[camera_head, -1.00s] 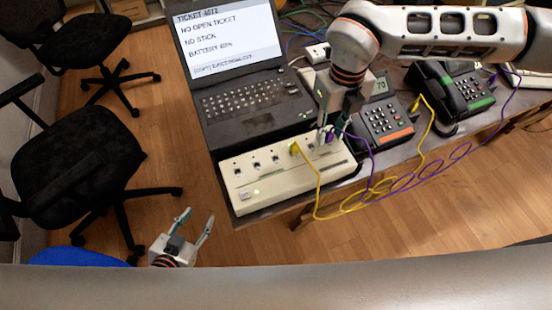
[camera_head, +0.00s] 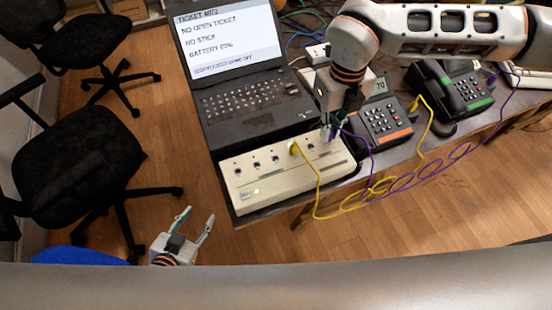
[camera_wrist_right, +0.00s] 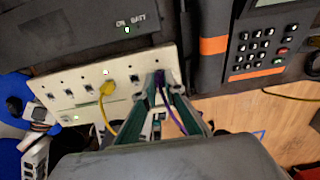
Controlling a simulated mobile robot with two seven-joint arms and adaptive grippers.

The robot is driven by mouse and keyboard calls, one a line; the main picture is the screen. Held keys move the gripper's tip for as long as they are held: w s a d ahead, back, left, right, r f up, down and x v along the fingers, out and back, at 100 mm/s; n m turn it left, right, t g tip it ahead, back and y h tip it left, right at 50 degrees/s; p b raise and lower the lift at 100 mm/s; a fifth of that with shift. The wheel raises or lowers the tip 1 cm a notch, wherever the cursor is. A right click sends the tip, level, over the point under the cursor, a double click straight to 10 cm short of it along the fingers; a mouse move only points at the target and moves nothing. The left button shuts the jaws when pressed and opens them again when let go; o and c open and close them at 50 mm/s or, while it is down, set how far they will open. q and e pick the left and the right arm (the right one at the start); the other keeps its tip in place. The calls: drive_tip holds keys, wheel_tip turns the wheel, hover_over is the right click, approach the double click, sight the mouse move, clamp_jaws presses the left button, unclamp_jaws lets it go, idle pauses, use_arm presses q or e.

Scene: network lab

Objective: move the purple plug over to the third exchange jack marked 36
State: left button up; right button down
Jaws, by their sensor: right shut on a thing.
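The cream exchange box (camera_head: 290,180) lies on the desk edge with a row of jacks. Its printed markings are too small to read. My right gripper (camera_head: 329,128) is shut on the purple plug (camera_head: 332,134) at the right end of the row. In the right wrist view the purple plug (camera_wrist_right: 159,77) sits between the fingertips (camera_wrist_right: 160,95); I cannot tell whether it is seated in the jack. A yellow plug (camera_head: 294,149) stands in another jack, with an empty-looking jack (camera_wrist_right: 135,79) between the two. My left gripper (camera_head: 193,226) is open and empty, low beside the desk.
A laptop (camera_head: 245,95) stands behind the box. A phone with an orange strip (camera_head: 382,125) is close to its right, and a phone with a green strip (camera_head: 462,90) is farther right. Yellow and purple cords (camera_head: 390,185) hang looped over the desk's front edge.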

drive_tip(key=shift+r+p, duration=0.4)
drive_tip(key=shift+r, duration=0.3)
drive_tip(key=shift+r+p, duration=0.55)
drive_tip(key=shift+r, duration=0.7)
drive_tip(key=c, duration=2.7)
unclamp_jaws()
clamp_jaws()
drive_tip(key=b, duration=0.2)
approach(276, 162)
drive_tip(key=w, duration=0.1)
drive_tip(key=shift+s+f+b, duration=0.1)
drive_tip(key=shift+f+b, duration=0.75)
drive_tip(key=shift+f, duration=0.1)
wheel_tip(276, 162, down, 2)
drive_tip(key=shift+b, duration=0.55)
drive_tip(key=shift+f, duration=0.25)
use_arm(q)
drive_tip(key=f, duration=0.3)
drive_tip(key=shift+s+a+f, duration=0.2)
drive_tip(key=shift+s+a, duration=0.1)
drive_tip(key=shift+s, duration=0.1)
